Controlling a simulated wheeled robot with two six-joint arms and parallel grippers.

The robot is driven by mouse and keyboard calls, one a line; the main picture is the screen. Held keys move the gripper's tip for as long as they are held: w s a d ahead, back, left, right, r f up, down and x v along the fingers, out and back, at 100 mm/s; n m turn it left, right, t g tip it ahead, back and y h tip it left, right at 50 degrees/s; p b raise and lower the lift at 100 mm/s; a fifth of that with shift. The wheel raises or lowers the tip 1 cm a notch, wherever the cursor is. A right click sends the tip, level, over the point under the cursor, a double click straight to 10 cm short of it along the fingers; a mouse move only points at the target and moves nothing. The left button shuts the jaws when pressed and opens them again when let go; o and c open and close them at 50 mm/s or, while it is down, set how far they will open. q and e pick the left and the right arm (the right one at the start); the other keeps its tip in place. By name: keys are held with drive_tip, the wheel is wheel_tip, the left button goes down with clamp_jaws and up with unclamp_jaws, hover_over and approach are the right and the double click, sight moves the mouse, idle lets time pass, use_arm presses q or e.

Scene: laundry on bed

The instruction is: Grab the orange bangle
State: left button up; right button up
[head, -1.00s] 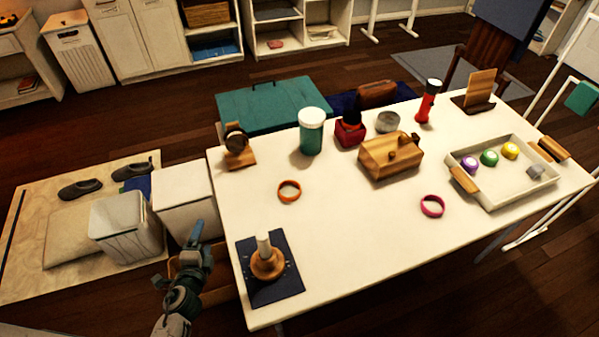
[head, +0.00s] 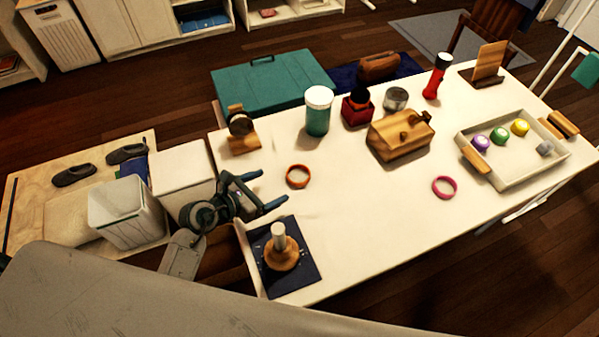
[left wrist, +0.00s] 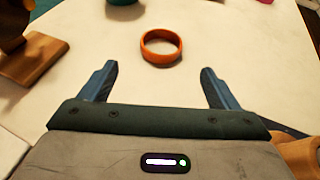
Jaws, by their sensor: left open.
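The orange bangle (head: 298,176) lies flat on the white table (head: 350,230), left of its middle. My left gripper (head: 273,190) is just left of the bangle, open and empty, its fingers pointing toward it. In the left wrist view the bangle (left wrist: 161,47) lies ahead of the open jaws (left wrist: 158,78), roughly centred between the fingers and apart from them. My right gripper is not in view.
A wooden ring post on a dark mat (head: 303,273) stands near my left gripper. A watch stand (head: 243,143), a teal jar (head: 318,112), a wooden box (head: 400,140) and a pink bangle (head: 444,187) are also on the table. Table around the orange bangle is clear.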

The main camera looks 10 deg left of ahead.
sight(306, 170)
use_arm(q)
drive_tip(key=x, duration=0.5)
drive_tip(key=shift+w+d+p, duration=0.15)
drive_tip(key=shift+d+p, duration=0.05)
drive_tip(key=shift+p, duration=0.15)
drive_tip(key=shift+w+d, duration=0.2)
drive_tip(key=p+x, duration=0.1)
drive_tip(key=x, duration=0.3)
drive_tip(key=shift+w+d+r, duration=0.1)
drive_tip(key=shift+w+d, duration=0.05)
drive_tip(key=shift+w, duration=0.05)
drive_tip(key=shift+w+d, duration=0.1)
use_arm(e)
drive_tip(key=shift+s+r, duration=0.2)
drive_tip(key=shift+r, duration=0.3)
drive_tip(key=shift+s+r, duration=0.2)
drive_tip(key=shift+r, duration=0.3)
use_arm(q)
drive_tip(key=c, duration=0.9)
drive_tip(key=shift+c, duration=0.6)
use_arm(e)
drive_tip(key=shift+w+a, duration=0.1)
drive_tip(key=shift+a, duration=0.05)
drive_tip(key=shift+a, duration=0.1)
